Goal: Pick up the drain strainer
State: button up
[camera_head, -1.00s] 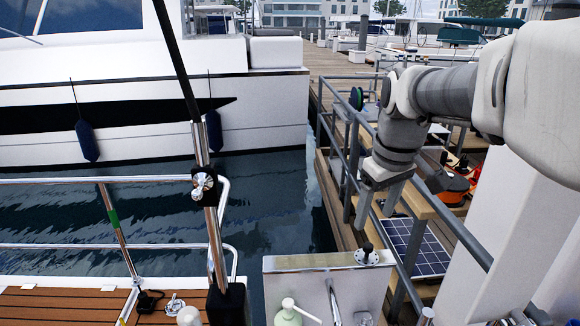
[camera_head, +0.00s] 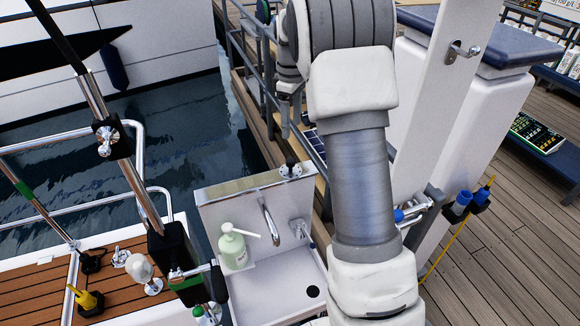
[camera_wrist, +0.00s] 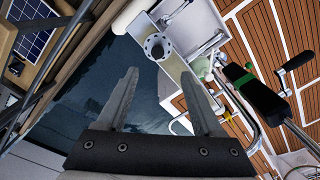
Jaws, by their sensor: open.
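The drain strainer looks like a pale round disc with small holes and a dark knob in its middle. In the wrist view the drain strainer (camera_wrist: 158,46) sits on the sink's ledge, just beyond my fingertips. In the head view the drain strainer (camera_head: 291,170) is small, on the top of the sink's back edge. My gripper (camera_wrist: 160,76) is open and empty, its two fingers apart with the strainer ahead between their directions. The fingers do not touch it.
The white sink (camera_head: 262,290) has a dark drain hole (camera_head: 312,291), a tap (camera_head: 268,220) and a green soap bottle (camera_head: 233,248). Metal railings (camera_head: 245,60) run behind it. A black-and-steel post (camera_head: 125,160) stands at left. Water lies beyond the sink.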

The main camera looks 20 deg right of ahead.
send_over(291, 160)
jog(key=f, duration=0.8)
jog(key=shift+s+a+f+p, duration=0.1)
jog(key=shift+s+f+p, duration=0.1)
jog(key=shift+s+p, duration=0.15)
jog(key=shift+w+f+p, duration=0.2)
jog(key=shift+f+p, duration=0.15)
jog(key=shift+f, duration=0.95)
jog(key=shift+w+f+p, duration=0.15)
jog(key=shift+f+p, duration=0.2)
jog(key=shift+f, duration=0.95)
grip_shut()
